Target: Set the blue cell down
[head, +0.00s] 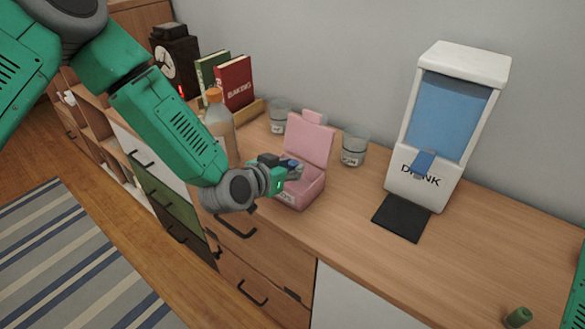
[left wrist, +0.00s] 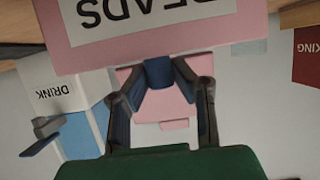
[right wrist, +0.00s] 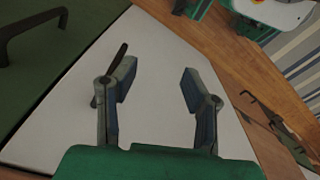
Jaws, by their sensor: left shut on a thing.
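My left gripper (head: 288,168) is at the open pink box (head: 297,189), over its front part near the rim. In the left wrist view my left gripper (left wrist: 160,78) is shut on the small blue cell (left wrist: 159,73), which shows between the fingertips. The pink box (left wrist: 75,48), with its BEADS label, shows close behind the fingers there. Whether the cell touches the box I cannot tell. In the head view the gripper mostly hides the cell. My right gripper (right wrist: 158,88) is open and empty in the right wrist view, with a pale cabinet front behind it.
A bottle with an orange cap (head: 219,125) stands close beside my left forearm. Glass cups (head: 354,146) stand behind the box. A drink dispenser (head: 450,110) with a black mat (head: 402,218) is to the right. A green cylinder (head: 518,317) stands at the counter's front right.

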